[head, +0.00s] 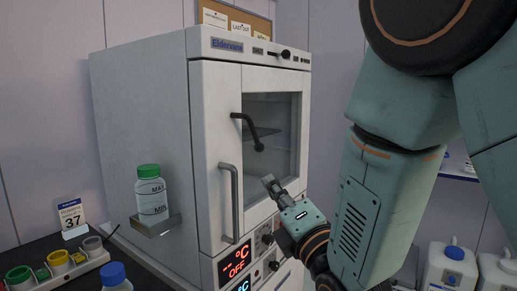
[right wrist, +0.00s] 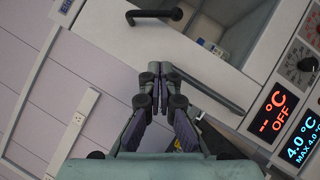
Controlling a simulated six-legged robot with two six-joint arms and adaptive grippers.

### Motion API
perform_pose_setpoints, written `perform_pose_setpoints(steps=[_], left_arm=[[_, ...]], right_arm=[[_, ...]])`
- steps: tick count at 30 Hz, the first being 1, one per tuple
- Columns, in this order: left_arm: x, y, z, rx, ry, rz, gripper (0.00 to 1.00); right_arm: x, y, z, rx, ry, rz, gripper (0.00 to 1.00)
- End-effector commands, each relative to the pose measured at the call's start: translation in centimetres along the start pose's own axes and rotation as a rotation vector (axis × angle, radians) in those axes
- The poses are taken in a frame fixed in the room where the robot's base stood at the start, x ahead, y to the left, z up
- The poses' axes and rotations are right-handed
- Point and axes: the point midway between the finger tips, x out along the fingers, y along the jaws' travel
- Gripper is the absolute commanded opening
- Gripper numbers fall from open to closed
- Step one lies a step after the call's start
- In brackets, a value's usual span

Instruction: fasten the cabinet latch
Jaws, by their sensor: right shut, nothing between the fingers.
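The white cabinet (head: 150,100) has a windowed door with a black bent lever (head: 248,130) across the window's left edge. I take this lever as the latch, though no label confirms it. It also shows at the top of the right wrist view (right wrist: 155,16). A grey bar handle (head: 230,205) stands upright left of the window, and it also shows in the right wrist view (right wrist: 212,92). My right gripper (head: 269,181) is shut and empty in front of the window's lower part, below the lever and apart from it. In the right wrist view its fingertips (right wrist: 160,70) overlap the bar's end; contact cannot be told.
Below the door are a red "OFF" display (head: 236,262) and black knobs. A green-capped bottle (head: 151,195) stands on a side bracket (head: 157,226). Coloured cups (head: 58,258) and a blue-capped bottle (head: 114,277) are at lower left. White jugs (head: 452,266) are at lower right.

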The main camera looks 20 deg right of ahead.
Motion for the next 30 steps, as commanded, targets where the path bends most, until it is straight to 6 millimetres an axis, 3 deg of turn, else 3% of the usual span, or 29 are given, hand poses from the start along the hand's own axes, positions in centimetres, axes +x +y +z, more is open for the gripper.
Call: perform_pose_setpoints(steps=[5, 21, 30], left_arm=[[-0.2, 0.0, 0.0, 0.000, 0.000, 0.000, 0.66], [-1.3, 0.0, 0.0, 0.000, 0.000, 0.000, 0.66], [-1.8, 0.0, 0.0, 0.000, 0.000, 0.000, 0.66]], right_arm=[[1.0, 0.0, 0.0, 0.001, 0.001, 0.002, 0.00], [10.3, 0.0, 0.1, 0.002, 0.002, 0.002, 0.00], [12.7, -0.1, 2.6, 0.004, 0.000, 0.000, 0.00]])
